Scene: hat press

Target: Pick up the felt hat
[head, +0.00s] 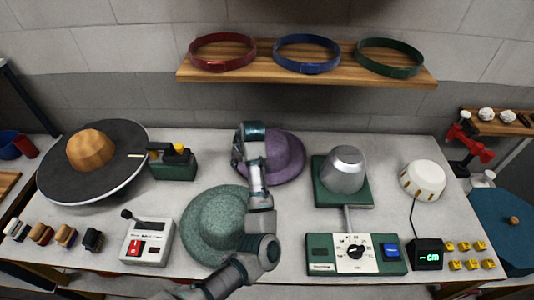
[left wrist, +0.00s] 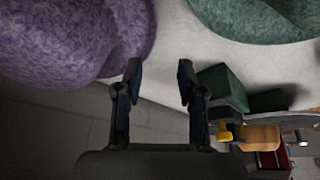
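A purple felt hat (head: 283,158) sits on the table at the back middle. It also fills the upper left of the left wrist view (left wrist: 70,40). A green felt hat (head: 215,222) lies on the table nearer me. Part of it shows at the top right of the left wrist view (left wrist: 265,18). My left gripper (head: 237,160) is at the purple hat's left side, and my arm hides part of both hats. In the left wrist view the two fingers (left wrist: 160,72) are apart with nothing between them. My right gripper is not in view.
A metal hat form on a green base (head: 344,172) stands right of the purple hat. A dark round turntable (head: 62,178) and a green box (head: 174,165) are to the left. Control boxes (head: 355,253) line the front. A wooden shelf (head: 305,74) with coloured bands hangs behind.

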